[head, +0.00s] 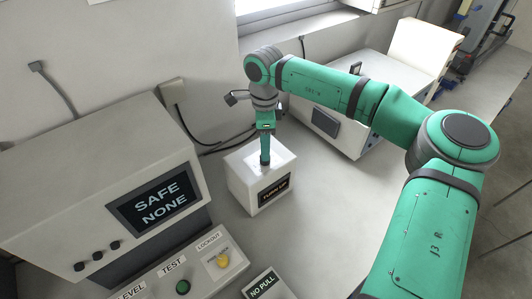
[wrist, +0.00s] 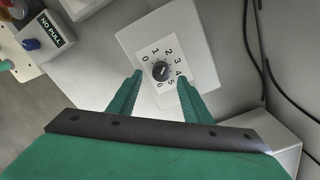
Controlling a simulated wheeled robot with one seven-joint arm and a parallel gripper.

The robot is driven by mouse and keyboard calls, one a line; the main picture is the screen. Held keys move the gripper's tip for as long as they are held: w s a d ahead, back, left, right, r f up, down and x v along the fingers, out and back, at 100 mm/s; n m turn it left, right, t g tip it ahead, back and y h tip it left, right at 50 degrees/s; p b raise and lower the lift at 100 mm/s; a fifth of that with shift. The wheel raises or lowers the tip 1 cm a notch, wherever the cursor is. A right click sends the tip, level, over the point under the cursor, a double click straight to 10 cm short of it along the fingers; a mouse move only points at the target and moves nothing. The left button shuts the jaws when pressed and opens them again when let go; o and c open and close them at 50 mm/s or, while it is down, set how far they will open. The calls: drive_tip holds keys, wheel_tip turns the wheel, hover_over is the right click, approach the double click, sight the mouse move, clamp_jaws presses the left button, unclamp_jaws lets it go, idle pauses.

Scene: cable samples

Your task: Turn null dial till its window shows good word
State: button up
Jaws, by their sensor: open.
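The null dial is a black knob (wrist: 160,71) with a ring of numbers from 0 to 6, on top of a white box (head: 242,190). The box's front window (head: 274,188) reads "TURN UP". The white box top also fills the middle of the wrist view (wrist: 196,34). My gripper (head: 265,161) points down over the box top. In the wrist view my gripper (wrist: 160,77) is open, with one green finger on each side of the knob. I cannot tell whether the fingers touch it or how low they are. The knob's pointer mark is too small to read surely.
A large console (head: 90,190) at left has a screen (head: 156,202) reading "SAFE NONE". A panel before it carries a green knob (head: 182,287) and a yellow knob (head: 222,261). A "NO PULL" box (head: 264,286) stands at front. Cables (head: 205,140) run behind the dial box.

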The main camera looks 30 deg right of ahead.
drive_tip(key=shift+d+f, duration=0.15)
drive_tip(key=shift+f, duration=2.1)
drive_tip(key=c, duration=1.1)
